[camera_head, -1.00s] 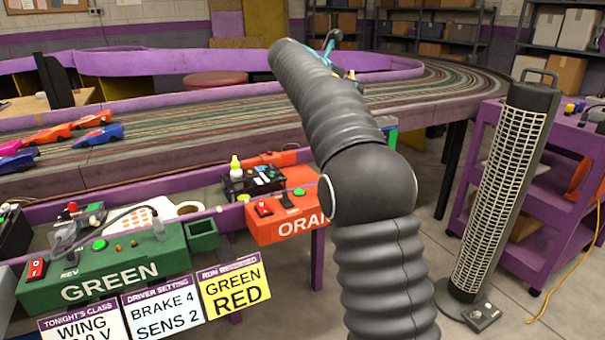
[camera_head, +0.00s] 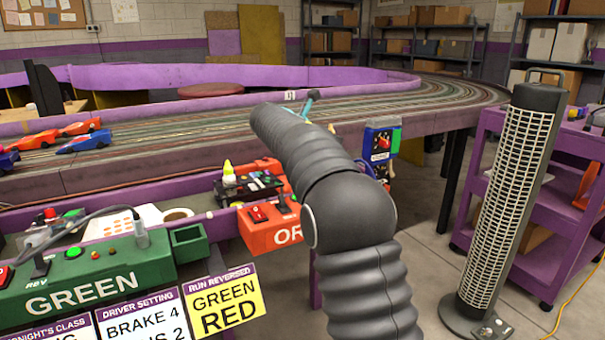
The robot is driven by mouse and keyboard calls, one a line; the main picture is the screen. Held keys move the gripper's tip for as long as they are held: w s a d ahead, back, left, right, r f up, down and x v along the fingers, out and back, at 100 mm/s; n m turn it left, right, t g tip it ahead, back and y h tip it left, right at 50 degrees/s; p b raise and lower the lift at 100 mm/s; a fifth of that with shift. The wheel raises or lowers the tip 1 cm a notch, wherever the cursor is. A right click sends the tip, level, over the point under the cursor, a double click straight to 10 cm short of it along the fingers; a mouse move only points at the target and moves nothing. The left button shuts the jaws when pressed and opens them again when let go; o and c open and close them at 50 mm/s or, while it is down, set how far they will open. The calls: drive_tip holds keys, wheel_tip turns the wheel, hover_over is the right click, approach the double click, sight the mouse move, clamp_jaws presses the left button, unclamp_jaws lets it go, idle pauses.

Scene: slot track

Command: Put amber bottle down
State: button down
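My arm reaches forward over the purple-edged slot track (camera_head: 150,175). Only small teal parts of my gripper (camera_head: 309,104) show past the arm's far end; its fingers are hidden, and I cannot tell whether it is open or shut or holds anything. I see no bottle that is clearly amber. A small bottle with a yellow tip (camera_head: 228,173) stands by the black box at the track's near side, left of my arm; I cannot tell if it is the task's bottle.
A green control box (camera_head: 90,280) and an orange one (camera_head: 265,237) sit along the near edge. Several toy cars (camera_head: 85,141) stand on the track at left. A tower heater (camera_head: 510,190) and a purple cart (camera_head: 545,230) stand at right. Open floor lies between track and heater.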

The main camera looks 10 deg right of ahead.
drive_tip(key=shift+w+a+f+b, duration=0.25)
drive_tip(key=shift+w+a+f, duration=0.3)
drive_tip(key=shift+a+f, duration=0.75)
drive_tip(key=shift+w+a+f+b, duration=0.3)
drive_tip(key=shift+w+a+f, duration=0.3)
drive_tip(key=shift+a+f, duration=0.75)
drive_tip(key=shift+w+a+f+b, duration=0.25)
drive_tip(key=shift+w+a+f, duration=0.45)
drive_tip(key=shift+f, duration=1)
drive_tip(key=shift+s+a+f, duration=0.1)
drive_tip(key=shift+s+a, duration=0.05)
drive_tip(key=c, duration=0.8)
unclamp_jaws()
